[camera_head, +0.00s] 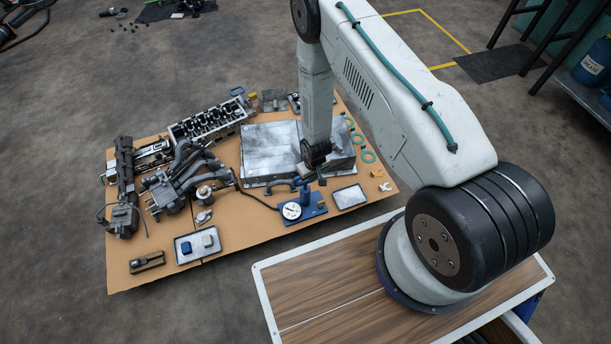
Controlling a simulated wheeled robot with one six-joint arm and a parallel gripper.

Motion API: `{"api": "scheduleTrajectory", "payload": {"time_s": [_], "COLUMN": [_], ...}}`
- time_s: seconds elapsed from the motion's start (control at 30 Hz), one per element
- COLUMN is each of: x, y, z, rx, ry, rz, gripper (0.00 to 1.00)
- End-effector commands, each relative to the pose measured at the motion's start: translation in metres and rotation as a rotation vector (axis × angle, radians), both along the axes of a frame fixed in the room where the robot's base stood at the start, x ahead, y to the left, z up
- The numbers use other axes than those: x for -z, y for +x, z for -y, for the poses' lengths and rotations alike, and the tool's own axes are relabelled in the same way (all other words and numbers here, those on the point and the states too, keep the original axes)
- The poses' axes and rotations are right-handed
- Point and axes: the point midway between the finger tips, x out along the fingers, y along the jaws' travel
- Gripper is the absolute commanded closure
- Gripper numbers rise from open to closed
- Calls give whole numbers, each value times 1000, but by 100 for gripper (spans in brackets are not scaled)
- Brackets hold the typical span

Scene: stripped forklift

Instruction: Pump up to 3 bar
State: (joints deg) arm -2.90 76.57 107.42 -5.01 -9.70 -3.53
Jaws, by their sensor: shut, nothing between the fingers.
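A small hand pump with a blue base plate (313,213) lies on the brown board, near its front right part. A round white pressure gauge (291,211) sits at the left of the plate; its reading is too small to make out. A blue upright cylinder (304,196) stands behind the gauge. A thin dark hose runs from the gauge side up and left toward the engine parts. My gripper (318,175) points down just above and behind the pump. It is shut and empty. I cannot tell whether it touches the pump, as its fingertips are small and dark.
A grey metal plate (262,145) lies behind the pump. A shallow tray (349,197) is to the right, and another tray (178,240) with blue and white blocks is front left. Manifold pipes (190,165) and a cylinder block (212,118) crowd the left. The board's front middle is clear.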

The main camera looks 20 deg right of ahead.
Motion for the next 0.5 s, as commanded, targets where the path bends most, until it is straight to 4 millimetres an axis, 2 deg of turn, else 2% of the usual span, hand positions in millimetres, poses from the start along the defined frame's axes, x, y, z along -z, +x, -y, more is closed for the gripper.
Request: {"api": "scheduleTrajectory", "payload": {"time_s": [0.1, 0.2, 0.5], "x": [-17, -25, -28], "y": [-1, -2, -3], "z": [0, 1, 1], "rx": [0, 0, 0], "ry": [0, 0, 0], "rz": [1, 0, -1], "gripper": [100, 100, 100]}}
